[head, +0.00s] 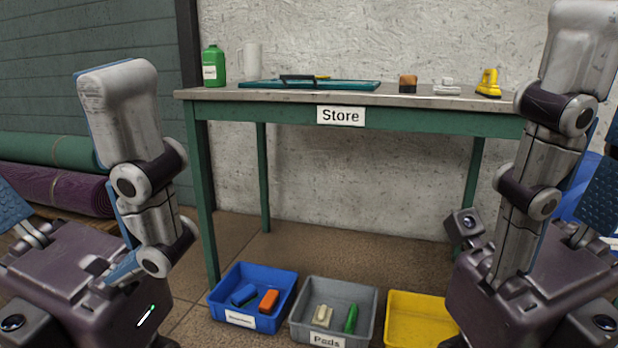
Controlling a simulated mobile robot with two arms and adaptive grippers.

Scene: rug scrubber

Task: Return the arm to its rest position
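My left gripper (55,135) is in the lower left of the head view, with a purple palm and grey jointed fingers with blue pads. Its fingers stand upward and apart, with nothing visible between them; its outer finger is cut by the left edge. My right gripper (603,112) is at the right edge with the same build. Its fingers also appear apart and empty, though part is cut off by the edge. Both grippers are in front of the Store table (270,108), close to the camera. The rest of both arms is out of view.
On the table stand a green bottle (213,66), a teal tray (350,86), a brown block (408,83) and a yellow item (489,83). On the floor are a blue bin (286,284), a grey bin (365,299) and a yellow bin (415,300). Rolled rugs (50,150) lie left.

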